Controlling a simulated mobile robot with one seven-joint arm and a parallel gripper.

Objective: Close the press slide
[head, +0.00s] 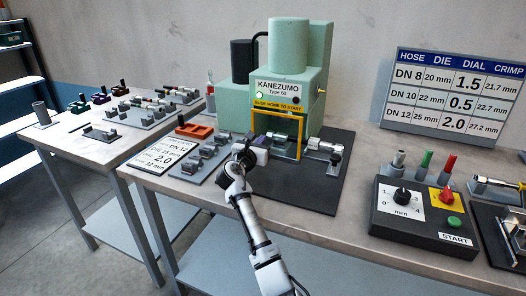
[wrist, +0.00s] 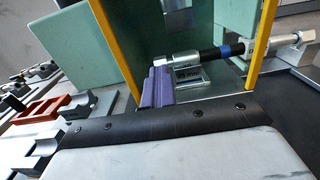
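The green press (head: 290,75) stands at the back middle of the table, labelled KANEZUMO, with a strip about slide home to start. A yellow frame (head: 299,135) stands at its front opening and also shows in the wrist view (wrist: 262,62). A purple ridged block (wrist: 158,88) lies at the opening, just ahead of my gripper; it shows small in the head view (head: 262,141). A hose piece with a blue band (wrist: 224,50) lies level behind the frame. My gripper (head: 246,155) is low at the opening's left front. Its fingertips are hidden, and contact is unclear.
A grey die rack (head: 196,165), an orange block (head: 195,130) and a DN 12 card (head: 165,155) lie left of my gripper. A control box (head: 425,215) with dials and a green button stands at right. A hose chart (head: 455,95) stands behind.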

